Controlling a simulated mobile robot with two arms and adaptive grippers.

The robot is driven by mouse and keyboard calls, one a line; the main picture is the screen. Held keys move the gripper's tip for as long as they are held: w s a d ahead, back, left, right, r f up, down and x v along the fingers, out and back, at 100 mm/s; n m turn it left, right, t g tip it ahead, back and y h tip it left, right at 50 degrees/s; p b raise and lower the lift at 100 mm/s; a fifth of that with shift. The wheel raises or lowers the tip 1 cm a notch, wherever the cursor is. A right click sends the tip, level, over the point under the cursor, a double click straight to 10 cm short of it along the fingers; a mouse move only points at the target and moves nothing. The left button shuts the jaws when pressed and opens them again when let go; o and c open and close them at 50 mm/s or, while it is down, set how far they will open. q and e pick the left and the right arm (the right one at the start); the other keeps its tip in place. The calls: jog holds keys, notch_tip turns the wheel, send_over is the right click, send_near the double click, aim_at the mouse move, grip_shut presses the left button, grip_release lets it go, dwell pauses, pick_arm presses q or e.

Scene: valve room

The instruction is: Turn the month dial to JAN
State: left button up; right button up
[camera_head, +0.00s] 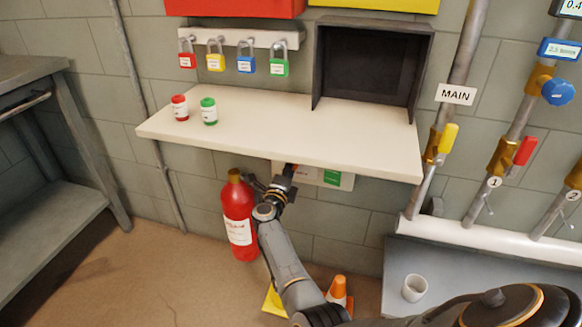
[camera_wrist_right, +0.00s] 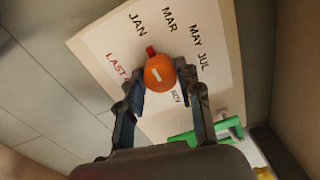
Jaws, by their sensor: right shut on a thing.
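The month dial (camera_wrist_right: 158,74) is a round orange knob with a white mark and a red pointer tab. It sits on a white plate (camera_wrist_right: 105,45) printed with JAN, MAR, MAY, JUL and red lettering starting "LAST". The red tab points up and slightly left, towards JAN. My right gripper (camera_wrist_right: 162,82) has a finger on each side of the dial and is shut on it. In the head view, my right gripper (camera_head: 286,176) reaches under the shelf to the plate (camera_head: 335,180); the dial is hidden there. My left gripper is not in view.
The cream shelf (camera_head: 270,130) overhangs the plate, with red and green containers on it. A red extinguisher (camera_head: 238,215) stands left of my right arm. A green part (camera_wrist_right: 225,127) lies near the plate's lower edge. Pipes with valves (camera_head: 440,145) are at right.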

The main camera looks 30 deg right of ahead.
jog(key=o, duration=1.2)
jog(key=shift+c, duration=0.2)
